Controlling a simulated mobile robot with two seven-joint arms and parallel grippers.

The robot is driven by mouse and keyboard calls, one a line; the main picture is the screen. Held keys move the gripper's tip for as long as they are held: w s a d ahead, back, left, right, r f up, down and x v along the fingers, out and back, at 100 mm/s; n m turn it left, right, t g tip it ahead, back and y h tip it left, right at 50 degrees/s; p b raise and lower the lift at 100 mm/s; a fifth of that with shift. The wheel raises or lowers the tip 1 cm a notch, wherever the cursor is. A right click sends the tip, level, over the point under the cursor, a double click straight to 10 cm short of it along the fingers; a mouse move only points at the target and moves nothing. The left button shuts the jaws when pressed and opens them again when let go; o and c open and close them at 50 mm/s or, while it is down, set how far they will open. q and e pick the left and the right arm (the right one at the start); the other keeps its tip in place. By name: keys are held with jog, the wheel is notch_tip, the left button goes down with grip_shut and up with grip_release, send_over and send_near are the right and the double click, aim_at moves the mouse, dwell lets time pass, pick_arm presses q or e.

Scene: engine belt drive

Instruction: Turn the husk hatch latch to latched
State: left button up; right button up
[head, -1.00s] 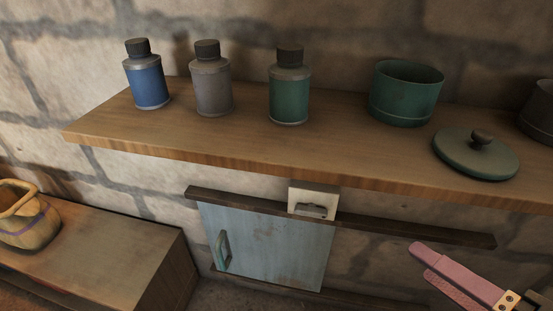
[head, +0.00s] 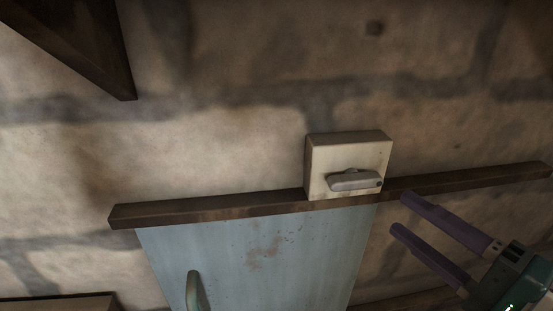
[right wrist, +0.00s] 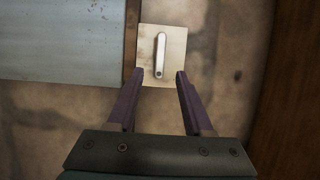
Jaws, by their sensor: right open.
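The latch is a grey bar handle (head: 354,181) on a cream square plate (head: 322,161), fixed at the top rail above the hatch. In the head view the bar lies roughly level, along the rail, with a dark dot at its right end. The hatch (head: 265,262) is a worn pale blue panel with a green handle (head: 194,290). My right gripper (head: 397,213) is open and empty, to the lower right of the latch and apart from it. In the right wrist view the bar (right wrist: 161,55) lies just beyond the open fingertips (right wrist: 158,74). My left gripper is out of view.
A dark wooden rail (head: 450,183) runs along the hatch top on the stone wall. A wooden shelf (head: 75,40) juts out at the upper left. A wooden surface (head: 60,305) shows at the lower left. The wall right of the latch is clear.

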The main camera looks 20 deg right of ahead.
aim_at(361, 186)
jog(key=w, duration=0.2)
jog(key=w+a+b, duration=0.1)
jog(key=w, duration=0.2)
jog(key=w+b, duration=0.1)
jog(key=w, duration=0.1)
jog(key=shift+w+a, duration=0.15)
jog(key=shift+w, duration=0.2)
grip_shut()
